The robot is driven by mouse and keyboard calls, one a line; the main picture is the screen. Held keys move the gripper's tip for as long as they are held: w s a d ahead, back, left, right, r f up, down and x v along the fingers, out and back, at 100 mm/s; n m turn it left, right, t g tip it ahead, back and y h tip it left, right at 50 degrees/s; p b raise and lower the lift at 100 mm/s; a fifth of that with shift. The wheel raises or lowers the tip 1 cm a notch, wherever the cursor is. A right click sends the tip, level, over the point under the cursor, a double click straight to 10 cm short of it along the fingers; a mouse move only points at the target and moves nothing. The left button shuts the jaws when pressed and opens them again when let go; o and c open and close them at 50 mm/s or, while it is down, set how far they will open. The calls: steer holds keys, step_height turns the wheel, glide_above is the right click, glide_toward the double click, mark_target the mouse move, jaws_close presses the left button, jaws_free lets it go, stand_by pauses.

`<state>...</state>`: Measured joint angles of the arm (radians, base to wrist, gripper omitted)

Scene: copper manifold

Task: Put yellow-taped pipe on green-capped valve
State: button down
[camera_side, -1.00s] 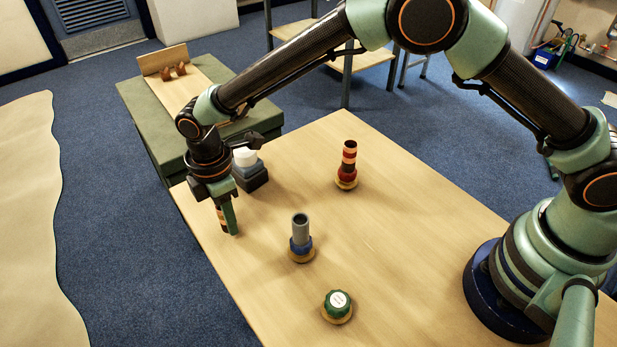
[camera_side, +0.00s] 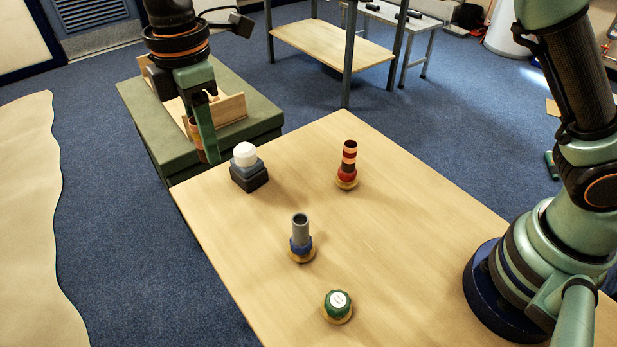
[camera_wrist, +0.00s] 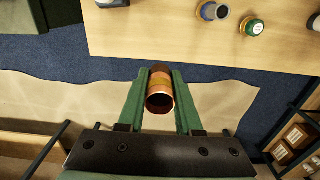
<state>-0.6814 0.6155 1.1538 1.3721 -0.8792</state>
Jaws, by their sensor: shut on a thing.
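My gripper (camera_side: 203,145) is raised at the upper left in the side view, shut on a copper pipe (camera_wrist: 160,97). In the side view the fingers mostly hide the pipe. The green-capped valve (camera_side: 338,305) stands at the near part of the wooden table, with a round white label on top and no pipe on it. It also shows at the upper right in the wrist view (camera_wrist: 252,27), well away from my gripper.
A blue valve (camera_side: 301,246) holds an upright grey pipe. A red valve (camera_side: 347,175) holds a banded pipe. A dark block with a white dome (camera_side: 247,170) stands at the wooden table's (camera_side: 420,230) left corner. A green bench (camera_side: 245,130) with a wooden rack is behind.

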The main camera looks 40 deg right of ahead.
steer(key=s+d+r+n, duration=0.1)
steer(key=s+r, duration=0.4)
steer(key=s, duration=0.7)
steer(key=n, duration=0.1)
glide_above(339, 300)
step_height(339, 300, down, 20)
steer(key=shift+f, duration=0.25)
steer(key=c, duration=0.6)
jaws_free()
steer(key=shift+f, duration=0.15)
